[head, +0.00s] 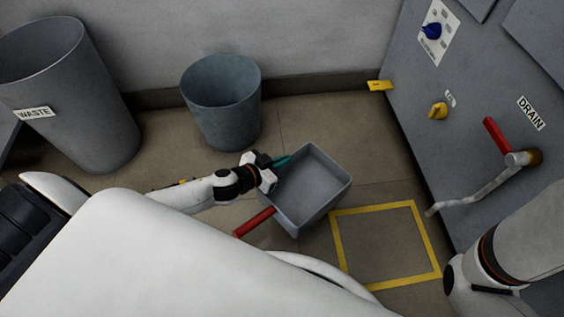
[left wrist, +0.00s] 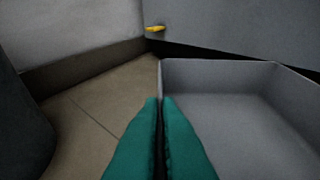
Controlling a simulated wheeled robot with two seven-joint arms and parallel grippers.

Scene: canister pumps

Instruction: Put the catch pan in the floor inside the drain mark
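The catch pan (head: 301,211) is a grey open box with a red handle (head: 254,222). In the head view it shows just left of the drain mark (head: 373,285), a yellow square outline on the floor; I cannot tell whether it is lifted. My left gripper (head: 283,161) is at the pan's upper left wall. In the left wrist view its teal fingers (left wrist: 160,102) are closed together on the wall of the pan (left wrist: 215,72), with the pan's inside to the right. The pan looks empty. My right arm shows at lower right, but its gripper is not visible.
A blue-grey bin (head: 222,115) and a larger WASTE bin (head: 75,105) stand by the back wall. The grey cabinet (head: 455,160) on the right has a drain pipe (head: 475,192) with a red lever (head: 497,135). The floor inside the mark is clear.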

